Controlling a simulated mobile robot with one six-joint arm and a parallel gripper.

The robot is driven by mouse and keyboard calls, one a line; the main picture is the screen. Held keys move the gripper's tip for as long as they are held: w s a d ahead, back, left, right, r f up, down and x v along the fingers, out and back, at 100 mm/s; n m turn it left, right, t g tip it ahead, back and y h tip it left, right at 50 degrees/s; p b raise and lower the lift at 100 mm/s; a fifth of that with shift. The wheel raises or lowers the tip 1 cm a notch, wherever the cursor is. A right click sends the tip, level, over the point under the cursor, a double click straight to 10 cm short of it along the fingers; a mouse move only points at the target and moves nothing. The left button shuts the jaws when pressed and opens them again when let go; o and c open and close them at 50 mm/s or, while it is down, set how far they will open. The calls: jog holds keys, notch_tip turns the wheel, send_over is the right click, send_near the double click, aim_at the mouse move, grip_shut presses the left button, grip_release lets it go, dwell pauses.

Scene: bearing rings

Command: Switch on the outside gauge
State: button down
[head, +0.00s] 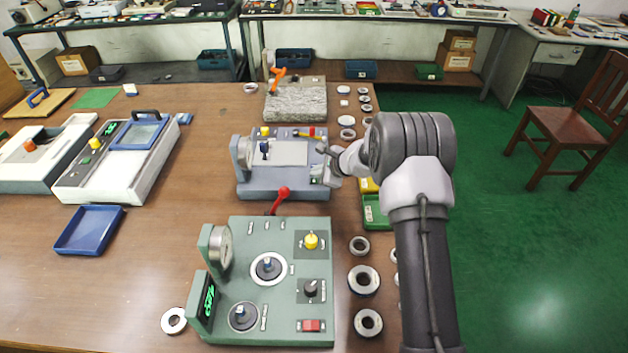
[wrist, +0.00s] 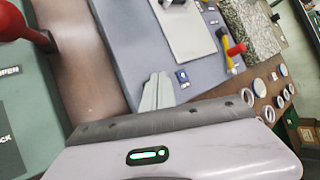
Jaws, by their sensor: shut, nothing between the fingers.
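A grey-blue gauge (head: 285,190) stands mid-table, with a dial (head: 242,154) at its left, a yellow knob (head: 265,131) and a red-and-yellow lever (head: 308,133). A green gauge (head: 285,230) stands nearer, with a lit green display (head: 207,300), a red switch (head: 311,325) and a red-balled lever (head: 281,194). I cannot tell which is the outside gauge. My gripper (head: 326,160) is shut and empty at the grey-blue gauge's right side. In the wrist view its pale fingertips (wrist: 160,80) appear beside a small switch-like part (wrist: 182,76); contact is unclear.
Several metal rings (head: 364,280) line the right of both gauges, with a green tray (head: 376,212) among them. A granite block (head: 296,103) stands behind. A blue tray (head: 89,230) and a white instrument (head: 118,165) are left.

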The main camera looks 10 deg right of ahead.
aim_at(316, 182)
jog(key=shift+r+p, duration=1.65)
jog(key=shift+r, duration=0.95)
jog(key=shift+f, duration=0.1)
jog(key=s+a+r+n+g+b, duration=0.1)
jog(key=s+a+r+n, duration=0.35)
jog(key=s+r, duration=0.65)
jog(key=s+a+r+n+g+b, duration=0.1)
jog(key=s+a+r+n+b, duration=0.3)
jog(key=s+r, duration=0.65)
jog(key=s+d+n+h, duration=0.1)
jog(key=s+n, duration=0.3)
jog(key=s, duration=0.8)
jog(key=s+d+f+n+h, duration=0.1)
jog(key=s+d+n, duration=0.2)
jog(key=s, duration=0.9)
jog(key=shift+f+n+h+p, duration=0.2)
jog(key=shift+n+h+p, duration=0.15)
jog(key=shift+n, duration=0.2)
